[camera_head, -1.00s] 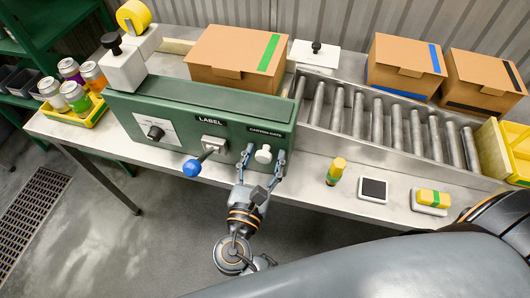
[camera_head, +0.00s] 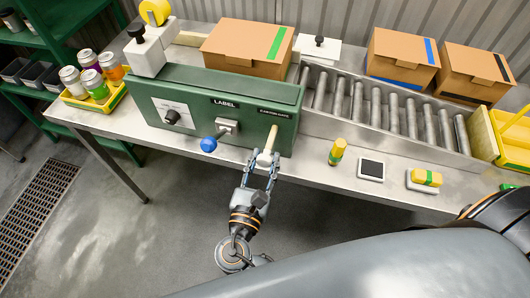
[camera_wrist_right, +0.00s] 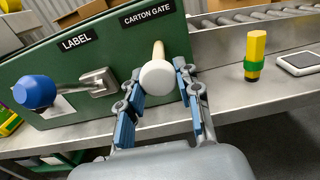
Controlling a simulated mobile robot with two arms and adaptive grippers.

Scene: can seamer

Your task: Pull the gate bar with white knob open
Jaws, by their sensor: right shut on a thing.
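The gate bar (camera_head: 271,138) is a pale rod sticking out from the front of the green machine (camera_head: 228,87) below the CARTON GATE label. Its white knob (camera_head: 264,159) is at the near end, and a length of bar shows between knob and panel. The knob also shows in the right wrist view (camera_wrist_right: 158,78), with the bar (camera_wrist_right: 158,50) behind it. My right gripper (camera_head: 263,168) has its two fingers on either side of the knob and is shut on it. In the right wrist view the blue fingers flank the knob. My left gripper is not in view.
A blue-knobbed lever (camera_head: 208,144) sits left of the bar under the LABEL sign. A roller conveyor (camera_head: 393,112) runs behind. The space before the machine is open.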

